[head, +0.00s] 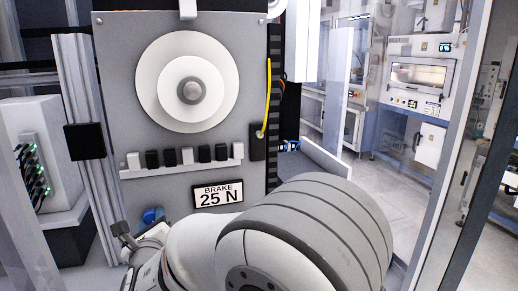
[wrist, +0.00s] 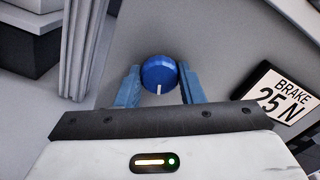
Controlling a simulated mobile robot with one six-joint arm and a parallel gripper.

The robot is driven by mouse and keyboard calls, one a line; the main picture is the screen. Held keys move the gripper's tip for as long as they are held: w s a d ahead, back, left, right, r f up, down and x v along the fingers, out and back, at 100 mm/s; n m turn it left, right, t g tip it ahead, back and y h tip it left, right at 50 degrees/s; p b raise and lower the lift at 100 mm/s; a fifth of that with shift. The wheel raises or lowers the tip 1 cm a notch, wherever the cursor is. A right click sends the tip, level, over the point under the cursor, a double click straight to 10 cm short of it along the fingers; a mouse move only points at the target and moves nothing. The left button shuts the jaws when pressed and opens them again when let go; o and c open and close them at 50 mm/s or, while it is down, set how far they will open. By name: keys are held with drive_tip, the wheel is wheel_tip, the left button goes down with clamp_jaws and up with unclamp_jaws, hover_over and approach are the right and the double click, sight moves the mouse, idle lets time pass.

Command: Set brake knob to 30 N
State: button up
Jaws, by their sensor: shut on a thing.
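The blue brake knob (wrist: 159,72) is on the grey panel, with a white pointer line toward the bottom of the wrist view. My gripper (wrist: 160,82) has its two blue fingers on either side of the knob, shut on it. In the head view the knob (head: 153,215) shows small and blue, partly hidden by my arm. The brake display (head: 218,195) to the right of the knob reads 25 N. The display also shows in the wrist view (wrist: 283,103).
Above the display is a row of black and white blocks (head: 183,157) on a ledge, and a large white roll (head: 188,82). A yellow cable (head: 268,95) runs down the panel's right edge. An upright metal profile (head: 88,130) stands at left, beside a white box with green lights (head: 40,160).

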drive_tip(key=shift+f+b, duration=0.1)
drive_tip(key=shift+b, duration=0.3)
drive_tip(key=shift+m+b, duration=0.4)
drive_tip(key=m+b, duration=0.2)
drive_tip(key=b, duration=0.2)
drive_tip(key=shift+m, duration=0.4)
drive_tip(key=o, duration=1.2)
drive_tip(key=shift+p, duration=0.3)
drive_tip(key=shift+s, duration=0.1)
drive_tip(key=shift+s+d, duration=0.15)
drive_tip(key=shift+s, duration=0.2)
drive_tip(key=b+v, duration=0.1)
drive_tip(key=v, duration=0.4)
drive_tip(key=shift+s+d, duration=0.1)
drive_tip(key=shift+s, duration=0.1)
